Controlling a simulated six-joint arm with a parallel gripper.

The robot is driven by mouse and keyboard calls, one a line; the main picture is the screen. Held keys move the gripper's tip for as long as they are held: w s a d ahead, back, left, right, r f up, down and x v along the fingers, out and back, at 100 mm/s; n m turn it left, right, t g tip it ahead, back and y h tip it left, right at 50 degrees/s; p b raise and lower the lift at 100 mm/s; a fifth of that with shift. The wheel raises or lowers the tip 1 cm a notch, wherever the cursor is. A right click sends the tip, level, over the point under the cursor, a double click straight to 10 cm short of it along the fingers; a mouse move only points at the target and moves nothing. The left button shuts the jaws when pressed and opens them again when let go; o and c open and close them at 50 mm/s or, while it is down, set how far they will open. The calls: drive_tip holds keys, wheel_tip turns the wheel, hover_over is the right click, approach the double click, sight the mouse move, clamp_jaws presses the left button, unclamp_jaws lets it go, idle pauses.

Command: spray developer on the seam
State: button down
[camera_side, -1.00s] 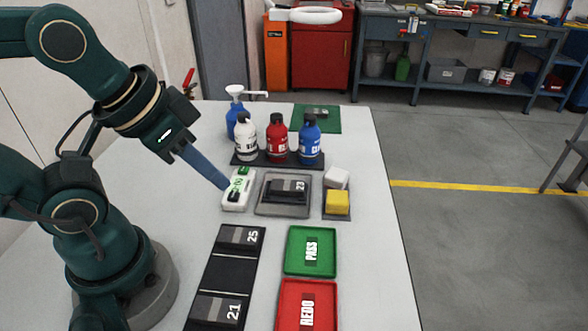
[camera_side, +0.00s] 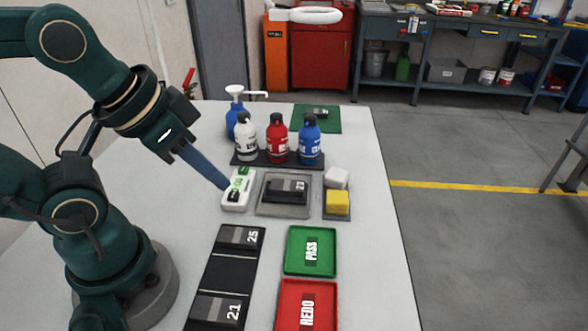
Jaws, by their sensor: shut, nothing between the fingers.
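Three spray bottles stand upright in a dark rack: a white bottle (camera_side: 247,141), a red bottle (camera_side: 277,141) and a blue bottle (camera_side: 309,143). Their labels are too small to read, so I cannot tell which holds developer. A dark welded piece marked 23 (camera_side: 286,191) lies in a grey tray (camera_side: 285,211); its seam is too small to make out. My gripper (camera_side: 225,186) is shut and empty, its fingertips at the white timer-like device with green markings (camera_side: 238,190), left of the tray. I cannot tell whether they touch it.
A white block (camera_side: 336,177) and a yellow sponge (camera_side: 338,202) sit right of the tray. A black rack (camera_side: 231,271) holds pieces 25 and 21. A green PASS tray (camera_side: 311,251) and red REDO tray (camera_side: 307,303) lie in front. A blue pump bottle (camera_side: 234,118) stands behind.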

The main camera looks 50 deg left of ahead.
drive_tip(key=w+d+r+h, duration=0.2)
drive_tip(key=w+r, duration=0.3)
drive_tip(key=w, duration=0.1)
drive_tip(key=r+n+t+y, duration=0.2)
drive_tip(key=n+t, duration=0.2)
drive_tip(key=n, duration=0.4)
hover_over(239, 116)
drive_tip(key=shift+a+f, duration=0.15)
drive_tip(key=shift+h, duration=0.3)
drive_tip(key=shift+f, duration=4.4)
